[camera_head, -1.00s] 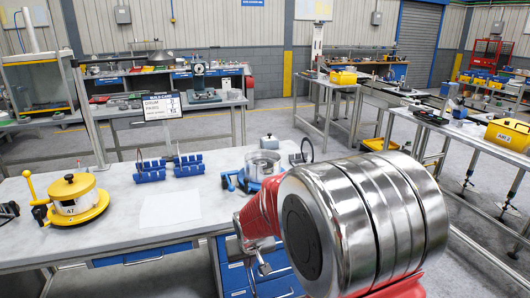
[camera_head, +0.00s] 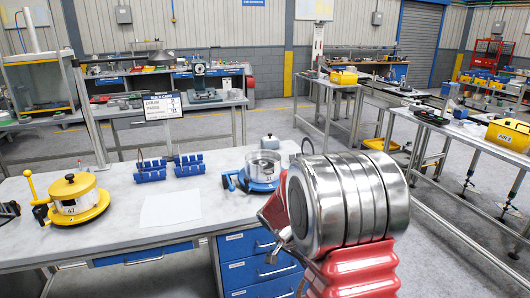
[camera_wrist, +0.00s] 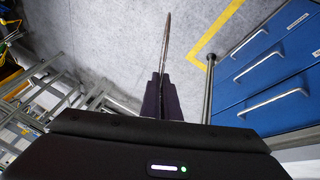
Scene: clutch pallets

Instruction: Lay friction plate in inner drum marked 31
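In the wrist view my gripper (camera_wrist: 163,98) is shut on a thin plate (camera_wrist: 166,42), seen edge-on and standing up from between the fingers; its face is hidden. In the head view my arm blocks the right front of the bench, and the gripper cannot be made out clearly. A clear, open-looking drum (camera_head: 263,166) sits on a blue round base on the bench, just behind my arm.
Two blue slotted racks (camera_head: 150,171) stand at the back of the bench. A white sheet (camera_head: 170,208) lies at its middle front. Blue drawers (camera_head: 250,272) are under the bench, also close by in the wrist view (camera_wrist: 270,70). A sign (camera_head: 161,105) stands behind.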

